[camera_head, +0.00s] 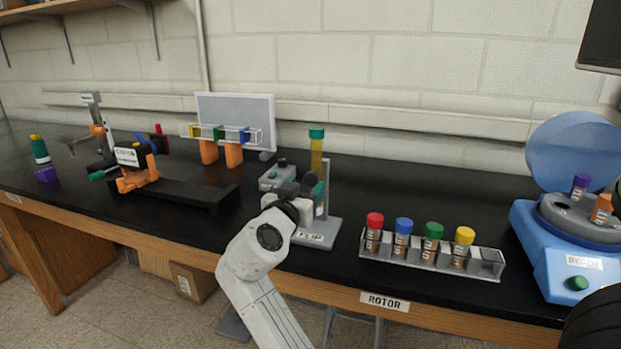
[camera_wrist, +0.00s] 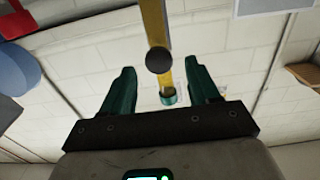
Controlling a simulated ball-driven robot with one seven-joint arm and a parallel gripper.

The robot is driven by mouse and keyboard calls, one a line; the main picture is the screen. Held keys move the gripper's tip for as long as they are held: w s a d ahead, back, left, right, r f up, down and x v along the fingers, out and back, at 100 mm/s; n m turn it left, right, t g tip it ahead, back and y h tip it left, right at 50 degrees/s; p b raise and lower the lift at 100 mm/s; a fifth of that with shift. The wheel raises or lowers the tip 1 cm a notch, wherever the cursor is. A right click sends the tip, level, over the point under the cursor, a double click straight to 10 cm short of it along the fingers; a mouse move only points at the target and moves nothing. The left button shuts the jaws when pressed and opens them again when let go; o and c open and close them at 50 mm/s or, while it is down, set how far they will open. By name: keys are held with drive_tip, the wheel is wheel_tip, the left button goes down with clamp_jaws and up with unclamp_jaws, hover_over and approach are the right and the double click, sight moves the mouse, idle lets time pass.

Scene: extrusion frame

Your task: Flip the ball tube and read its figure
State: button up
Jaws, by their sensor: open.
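The ball tube (camera_head: 317,160) is a yellow tube with a green cap, upright with its cap at the top, on a grey stand (camera_head: 325,228) labelled FLIP. In the wrist view, the tube (camera_wrist: 164,74) shows beyond a round dark knob (camera_wrist: 158,60). My gripper (camera_head: 314,187) is at the stand, in front of the tube's lower part. In the wrist view, its green fingers (camera_wrist: 159,66) are spread, with the knob between them and a gap on each side. My arm and gripper hide part of the stand. No figure on the tube can be read.
A clear rack (camera_head: 483,265) with red, blue, green and yellow capped tubes stands to the right. A blue centrifuge (camera_head: 553,262) is at far right. A black and orange device (camera_head: 165,190) lies to the left. A grey box (camera_head: 279,176) stands close beside my gripper.

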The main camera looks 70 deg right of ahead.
sight(310, 181)
drive_tip(key=shift+w+d+p, duration=0.1)
drive_tip(key=shift+d+p, duration=0.2)
drive_tip(key=shift+d, duration=2.1)
drive_tip(key=shift+c, duration=0.3)
clamp_jaws()
